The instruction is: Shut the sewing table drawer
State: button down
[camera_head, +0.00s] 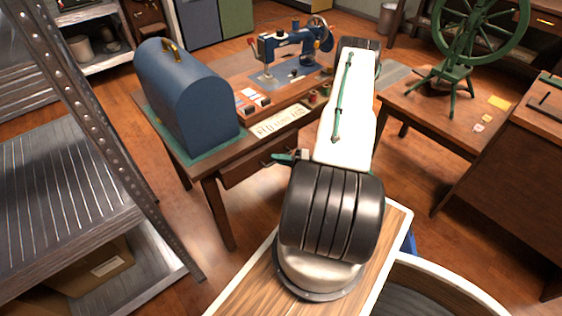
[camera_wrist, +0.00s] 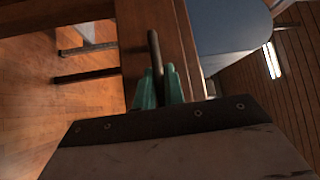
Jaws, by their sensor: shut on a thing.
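The sewing table (camera_head: 190,165) is brown wood. Its drawer (camera_head: 245,168) is under the front edge, with a dark bar handle (camera_head: 270,163). My gripper (camera_head: 284,157) is at the right part of this handle, partly hidden by my arm. In the wrist view, the green fingers of my gripper (camera_wrist: 160,88) are shut on the drawer handle (camera_wrist: 154,50), one finger on each side. How far the drawer stands out from the table cannot be told clearly.
On the table are a blue domed case (camera_head: 185,95), a blue sewing machine (camera_head: 290,48) and a lettered card (camera_head: 280,121). A metal shelf (camera_head: 70,180) stands left. A side table (camera_head: 440,115) with a green spinning wheel (camera_head: 470,50) stands right.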

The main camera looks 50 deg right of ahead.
aim_at(281, 150)
jog(key=w, duration=0.2)
jog(key=w+d, duration=0.1)
jog(key=w, duration=0.3)
jog(key=shift+w+d, duration=0.3)
jog(key=shift+w, duration=0.1)
jog(key=shift+w+d, duration=0.15)
jog(key=c, duration=1.5)
grip_release()
jog(key=v, duration=0.8)
